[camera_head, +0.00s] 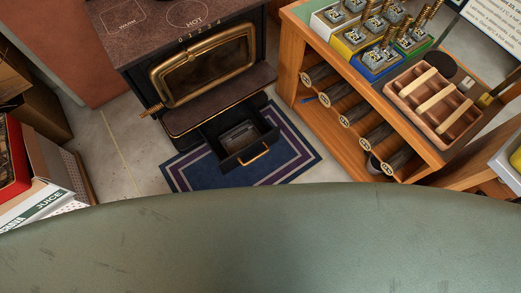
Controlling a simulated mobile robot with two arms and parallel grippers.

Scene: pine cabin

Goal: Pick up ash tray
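A dark drawer (266,141) with a brass handle (254,155) stands pulled out at the base of the black stove (140,65). A grey metal tray (238,133) sits inside the open drawer, and it looks like the ash tray. I cannot tell what, if anything, is in it. Neither of my grippers is in view.
A blue striped rug (295,160) lies under the drawer. A wooden shelf unit (350,110) with dark rolls stands to the right, with coloured boxes (385,60) and a wooden tray (410,112) on top. Boxes (55,170) stand at left. Bare floor (122,150) lies between.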

